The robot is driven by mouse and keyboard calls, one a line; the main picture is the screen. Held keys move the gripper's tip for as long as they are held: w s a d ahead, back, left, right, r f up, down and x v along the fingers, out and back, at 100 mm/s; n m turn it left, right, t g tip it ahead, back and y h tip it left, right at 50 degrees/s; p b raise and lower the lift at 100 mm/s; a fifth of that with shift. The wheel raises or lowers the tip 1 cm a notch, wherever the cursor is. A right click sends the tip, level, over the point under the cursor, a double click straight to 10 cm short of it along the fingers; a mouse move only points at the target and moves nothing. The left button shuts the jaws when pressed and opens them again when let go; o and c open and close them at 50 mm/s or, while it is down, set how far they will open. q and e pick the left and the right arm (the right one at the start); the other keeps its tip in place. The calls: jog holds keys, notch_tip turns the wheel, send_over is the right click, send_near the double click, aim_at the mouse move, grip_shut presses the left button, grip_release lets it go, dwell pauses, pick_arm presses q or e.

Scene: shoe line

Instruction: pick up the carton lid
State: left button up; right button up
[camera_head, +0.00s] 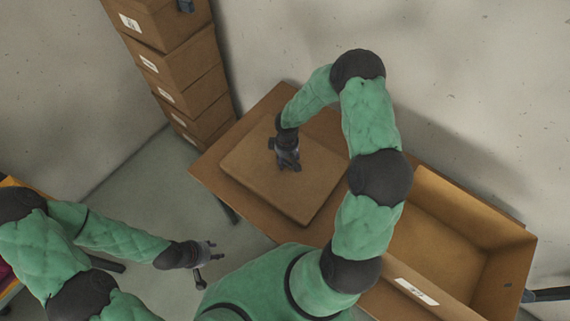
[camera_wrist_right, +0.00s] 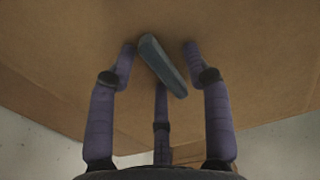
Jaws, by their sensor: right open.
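The carton lid (camera_head: 305,195) is a flat brown panel lying on the brown table, left of the open carton (camera_head: 510,262). In the right wrist view the lid (camera_wrist_right: 65,60) fills most of the picture, with a grey-blue bar-shaped handle (camera_wrist_right: 162,66) on its face. My right gripper (camera_head: 288,164) is over the lid's middle, pointing down. In the wrist view its fingers (camera_wrist_right: 160,55) are apart on either side of the handle; contact cannot be told. My left gripper (camera_head: 212,253) is away from the table over the floor, fingers spread and empty.
The table (camera_head: 208,172) has a narrow bare margin around the lid. The open carton, with a white label, stands empty at the right. Several brown boxes (camera_head: 190,68) are stacked at the back left, near the wall. My right arm arches over the table between lid and carton.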

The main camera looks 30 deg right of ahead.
grip_shut()
